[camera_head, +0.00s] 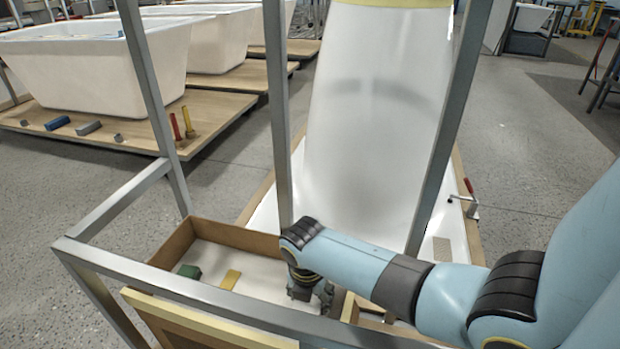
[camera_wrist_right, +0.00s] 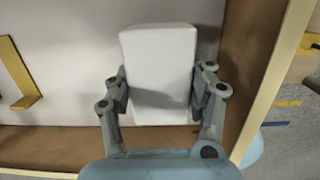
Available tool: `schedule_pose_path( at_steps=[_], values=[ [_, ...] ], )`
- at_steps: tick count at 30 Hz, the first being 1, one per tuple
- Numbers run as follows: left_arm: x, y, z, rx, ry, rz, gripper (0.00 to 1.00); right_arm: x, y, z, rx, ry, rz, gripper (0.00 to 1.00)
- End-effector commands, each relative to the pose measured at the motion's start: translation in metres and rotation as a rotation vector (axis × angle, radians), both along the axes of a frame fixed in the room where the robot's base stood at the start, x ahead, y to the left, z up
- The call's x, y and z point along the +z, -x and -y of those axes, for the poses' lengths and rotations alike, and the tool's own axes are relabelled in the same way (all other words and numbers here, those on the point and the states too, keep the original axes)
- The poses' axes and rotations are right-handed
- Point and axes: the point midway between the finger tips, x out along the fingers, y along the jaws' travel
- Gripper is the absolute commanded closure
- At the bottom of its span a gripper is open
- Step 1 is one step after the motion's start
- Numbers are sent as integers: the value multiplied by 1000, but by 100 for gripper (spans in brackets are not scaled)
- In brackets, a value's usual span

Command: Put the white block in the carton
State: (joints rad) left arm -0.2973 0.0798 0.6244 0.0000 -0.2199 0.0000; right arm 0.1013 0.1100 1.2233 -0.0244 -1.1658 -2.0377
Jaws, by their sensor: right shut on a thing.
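The white block (camera_wrist_right: 158,65) shows upright in the wrist view, between the two fingers of my right gripper (camera_wrist_right: 158,92), which is shut on it. The carton (camera_head: 237,237) is an open box with brown walls and a pale inside, low in the head view; its brown wall (camera_wrist_right: 60,145) also shows in the wrist view. My right gripper (camera_head: 309,289) points down at the carton's right part. The block is over or inside the carton; I cannot tell whether it touches the bottom. In the head view the block is hidden. My left gripper is not in view.
A yellow angle piece (camera_head: 230,279) and a green block (camera_head: 188,271) lie in the carton. Grey metal posts (camera_head: 277,110) and a rail (camera_head: 200,290) stand close around it. A tall white shell (camera_head: 375,130) stands behind. Bathtubs (camera_head: 90,70) sit on wooden platforms at the left.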

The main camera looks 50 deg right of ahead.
Motion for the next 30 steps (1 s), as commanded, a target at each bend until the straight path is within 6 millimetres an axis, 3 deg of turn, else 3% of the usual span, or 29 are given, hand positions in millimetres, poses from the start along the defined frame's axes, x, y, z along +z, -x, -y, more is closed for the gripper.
schedule_pose_path(
  at_steps=[1,3,13,14,19,30],
  values=[
    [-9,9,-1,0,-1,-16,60,-15,2,0,-1,0,-4,61],
    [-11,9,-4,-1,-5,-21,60,-23,2,0,-1,0,-4,61],
    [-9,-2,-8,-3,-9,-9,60,-23,1,0,0,0,-1,61],
    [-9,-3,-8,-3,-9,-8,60,-23,0,0,0,0,-1,42],
    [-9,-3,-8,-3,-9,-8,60,-22,0,0,0,0,-1,20],
    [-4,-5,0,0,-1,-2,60,-13,1,-1,0,0,1,20]
  ],
)
